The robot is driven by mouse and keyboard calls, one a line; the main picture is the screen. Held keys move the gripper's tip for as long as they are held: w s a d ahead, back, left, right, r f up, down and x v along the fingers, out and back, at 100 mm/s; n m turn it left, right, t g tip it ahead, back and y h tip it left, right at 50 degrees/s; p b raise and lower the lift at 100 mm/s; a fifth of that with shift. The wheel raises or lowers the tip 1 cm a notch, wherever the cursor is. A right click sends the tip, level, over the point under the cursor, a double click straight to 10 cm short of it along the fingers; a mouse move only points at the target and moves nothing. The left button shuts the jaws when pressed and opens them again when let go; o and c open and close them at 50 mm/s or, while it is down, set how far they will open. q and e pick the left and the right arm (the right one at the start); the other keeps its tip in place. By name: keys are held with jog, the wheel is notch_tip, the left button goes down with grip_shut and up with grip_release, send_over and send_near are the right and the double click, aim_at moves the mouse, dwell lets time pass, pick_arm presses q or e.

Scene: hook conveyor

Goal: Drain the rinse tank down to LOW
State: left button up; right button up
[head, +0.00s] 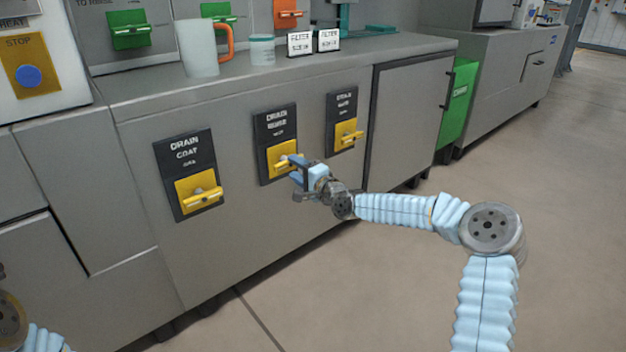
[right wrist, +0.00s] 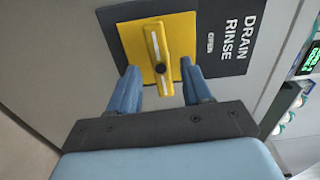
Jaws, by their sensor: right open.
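The drain rinse valve, a yellow plate with a yellow lever (right wrist: 159,50) on a dark panel (right wrist: 222,45) labelled DRAIN RINSE, fills the upper middle of the right wrist view. In the head view it is the middle valve (head: 280,160) on the cabinet front. My right gripper (head: 297,176) is just in front of it, partly covering its lever. In the right wrist view the gripper (right wrist: 160,80) is open, with one finger on each side of the lever's near end; I cannot tell whether they touch it. My left gripper is out of view. No rinse tank level shows.
Similar valves stand on both sides, the DRAIN COAT valve (head: 198,190) at left and another (head: 347,133) at right. A jug (head: 196,48), a small tub (head: 262,50) and filter cards (head: 300,43) stand on the counter. The floor (head: 390,275) in front is clear.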

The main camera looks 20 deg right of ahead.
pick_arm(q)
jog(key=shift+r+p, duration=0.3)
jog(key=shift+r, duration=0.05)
pick_arm(e)
jog(key=v, duration=0.9)
jog(key=shift+s, duration=0.3)
jog(key=shift+d, duration=0.1)
dwell(0.4)
